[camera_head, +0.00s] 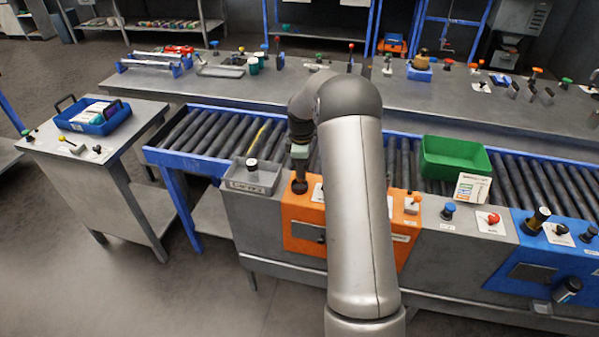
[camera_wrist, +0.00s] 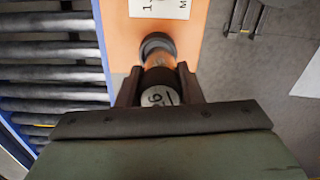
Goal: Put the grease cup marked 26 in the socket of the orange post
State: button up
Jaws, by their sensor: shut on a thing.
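My gripper (camera_wrist: 160,85) is shut on a grease cup (camera_wrist: 160,96) with a white top. The digit 6 shows on it, and the rest of the mark is partly cut off by my gripper. Just beyond the cup in the wrist view is the orange post (camera_wrist: 158,61), with a dark collar (camera_wrist: 157,43) on the orange panel. The cup lines up with the post, but I cannot tell whether it touches it or sits in the socket. In the head view my gripper (camera_head: 300,188) points down at the orange panel's left part, and the cup cannot be made out.
A grey tray (camera_head: 234,184) holding a dark, white-topped piece (camera_head: 251,164) is just left of my gripper. The roller conveyor (camera_head: 205,133) runs behind, with a green bin (camera_head: 455,157) on it. Knobs and a blue panel (camera_head: 560,262) are to the right.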

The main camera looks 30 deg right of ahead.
jog(key=shift+w+a+f, duration=0.15)
jog(key=shift+w+f, duration=0.15)
jog(key=shift+f, duration=0.15)
jog(key=shift+f+p, duration=0.3)
jog(key=shift+f, duration=1.2)
jog(key=shift+f, duration=0.1)
jog(key=shift+f, duration=0.2)
jog(key=o, duration=1)
jog(key=shift+r, duration=0.1)
